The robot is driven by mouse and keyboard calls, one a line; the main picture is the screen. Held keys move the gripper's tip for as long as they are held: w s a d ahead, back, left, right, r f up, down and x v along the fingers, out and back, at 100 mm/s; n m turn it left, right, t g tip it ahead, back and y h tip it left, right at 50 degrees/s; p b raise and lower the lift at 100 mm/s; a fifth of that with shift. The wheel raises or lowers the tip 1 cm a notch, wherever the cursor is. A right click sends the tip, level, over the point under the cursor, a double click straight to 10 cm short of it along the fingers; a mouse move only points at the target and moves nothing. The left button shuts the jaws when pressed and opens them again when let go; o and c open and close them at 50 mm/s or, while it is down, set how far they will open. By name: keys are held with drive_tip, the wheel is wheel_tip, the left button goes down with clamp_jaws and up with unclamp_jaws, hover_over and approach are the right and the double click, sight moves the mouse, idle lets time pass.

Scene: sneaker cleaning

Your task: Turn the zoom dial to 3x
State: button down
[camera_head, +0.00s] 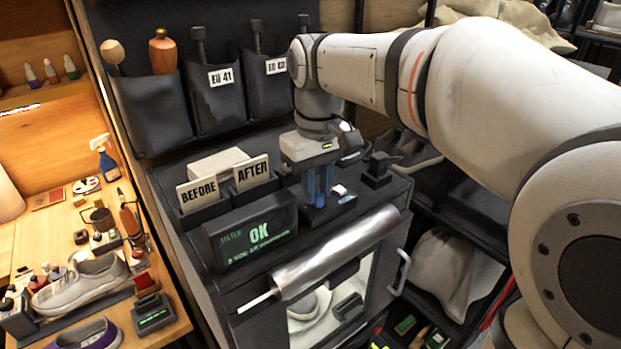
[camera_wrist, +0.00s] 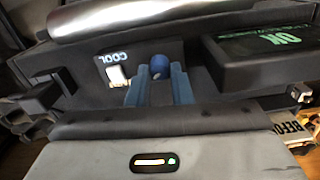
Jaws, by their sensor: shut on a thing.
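My gripper (camera_head: 318,198) points down over the top of the dark cabinet, beside the display reading OK. In the wrist view, its two blue fingers (camera_wrist: 160,78) are closed around a round blue knob (camera_wrist: 160,65), which shows between their tips. The knob sits on a dark panel, next to a white switch (camera_wrist: 117,76) labelled COOL. No zoom marking or 3x mark can be read in either view, so I cannot tell whether this knob is the zoom dial. In the head view the fingers hide the knob.
The OK display (camera_head: 252,236) stands close to my gripper. BEFORE and AFTER card holders (camera_head: 226,200) are behind it. A silver roll (camera_head: 335,252) lies along the cabinet's front edge. A small black device (camera_head: 378,168) stands to the right. A workbench with shoes (camera_head: 84,282) is at left.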

sight(318, 193)
drive_tip(key=shift+s+f, duration=0.1)
drive_tip(key=c, duration=1.5)
unclamp_jaws()
drive_tip(key=shift+s+d, duration=0.1)
drive_tip(key=shift+s, duration=0.1)
drive_tip(key=shift+o, duration=1)
drive_tip(key=shift+w, duration=0.15)
wheel_tip(318, 193, up, 8)
drive_tip(key=shift+b, duration=0.35)
